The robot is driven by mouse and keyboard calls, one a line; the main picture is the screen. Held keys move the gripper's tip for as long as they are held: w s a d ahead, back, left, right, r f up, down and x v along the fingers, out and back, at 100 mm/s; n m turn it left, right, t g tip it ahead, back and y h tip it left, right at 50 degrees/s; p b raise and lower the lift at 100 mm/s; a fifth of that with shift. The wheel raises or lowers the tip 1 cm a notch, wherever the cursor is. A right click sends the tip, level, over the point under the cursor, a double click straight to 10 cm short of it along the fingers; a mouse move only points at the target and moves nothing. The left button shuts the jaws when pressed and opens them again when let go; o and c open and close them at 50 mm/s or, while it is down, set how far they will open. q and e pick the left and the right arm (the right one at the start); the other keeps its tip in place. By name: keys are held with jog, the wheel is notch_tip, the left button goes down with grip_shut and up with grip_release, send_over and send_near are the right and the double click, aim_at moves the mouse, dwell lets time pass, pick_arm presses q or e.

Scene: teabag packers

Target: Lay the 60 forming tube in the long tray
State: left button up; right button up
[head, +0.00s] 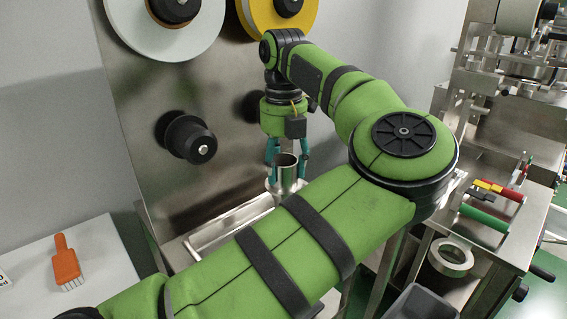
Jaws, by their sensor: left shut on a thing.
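The forming tube (287,172) is a shiny metal cylinder with an open top and a wider collar low down. It stands upright between the teal fingers of my left gripper (287,163), which is shut on it. My left arm hides its lower end. The long tray (222,222) is a shallow stainless tray with a raised rim, left of and below the tube. My left arm covers its near right part. I cannot tell whether the tube touches anything below. My right gripper is not in view.
A steel panel with reels and a black knob (190,139) rises behind the tray. An orange brush (66,263) lies on the white table at left. A grey bin (420,303) sits below.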

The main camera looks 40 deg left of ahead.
pick_arm(q)
jog(key=shift+f, duration=0.15)
jog(key=o, duration=1.6)
jog(key=shift+c, duration=0.2)
jog(key=shift+r, duration=0.55)
notch_tip(320, 180, up, 11)
jog(key=shift+r, duration=0.15)
